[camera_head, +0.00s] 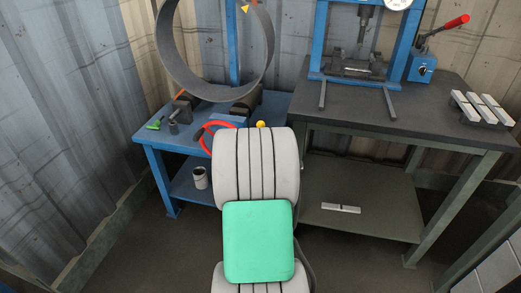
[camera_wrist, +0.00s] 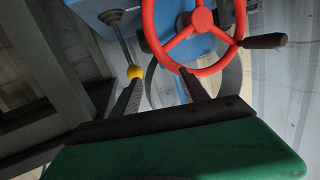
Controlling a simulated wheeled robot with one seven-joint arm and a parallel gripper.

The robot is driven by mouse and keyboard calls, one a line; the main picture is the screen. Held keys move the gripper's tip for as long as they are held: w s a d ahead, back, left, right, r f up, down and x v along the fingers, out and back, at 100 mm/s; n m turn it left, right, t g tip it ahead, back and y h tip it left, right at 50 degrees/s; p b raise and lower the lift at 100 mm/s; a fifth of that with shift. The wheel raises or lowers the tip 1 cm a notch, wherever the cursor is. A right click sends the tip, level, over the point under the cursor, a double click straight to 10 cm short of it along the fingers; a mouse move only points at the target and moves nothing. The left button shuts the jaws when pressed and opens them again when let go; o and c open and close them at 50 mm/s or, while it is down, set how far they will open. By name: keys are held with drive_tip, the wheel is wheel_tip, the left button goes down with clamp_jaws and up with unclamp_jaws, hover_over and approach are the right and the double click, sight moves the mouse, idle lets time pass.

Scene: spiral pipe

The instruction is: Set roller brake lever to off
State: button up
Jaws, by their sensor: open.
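A grey rod lever with a yellow ball knob (camera_wrist: 136,72) shows in the wrist view at upper left, rising from a blue surface; it looks like the roller brake lever. In the head view its yellow knob (camera_head: 261,124) peeks out just above my arm. My gripper (camera_wrist: 160,80) is open, with two dark fingers apart and nothing seen between them. The left fingertip appears just below the yellow knob; I cannot tell whether it touches. The right fingertip overlaps the red handwheel's rim. In the head view my arm hides the gripper.
The red handwheel (camera_wrist: 202,20) with a black handle stands close to the right finger. A large metal ring (camera_head: 166,62) stands on the blue bench (camera_head: 150,137). A dark workbench (camera_head: 440,125) with a blue press (camera_head: 318,45) is at right. A can (camera_head: 200,178) sits on the lower shelf.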

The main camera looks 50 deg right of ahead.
drive_tip(key=d, duration=0.3)
drive_tip(key=w+d+h, duration=0.1)
drive_tip(key=d, duration=0.2)
drive_tip(key=d+f+m+h+b, duration=0.1)
drive_tip(key=d, duration=0.2)
drive_tip(key=shift+w+d+f, duration=0.1)
drive_tip(key=shift+w+d, duration=0.1)
drive_tip(key=shift+d, duration=0.05)
clamp_jaws()
idle(0.9)
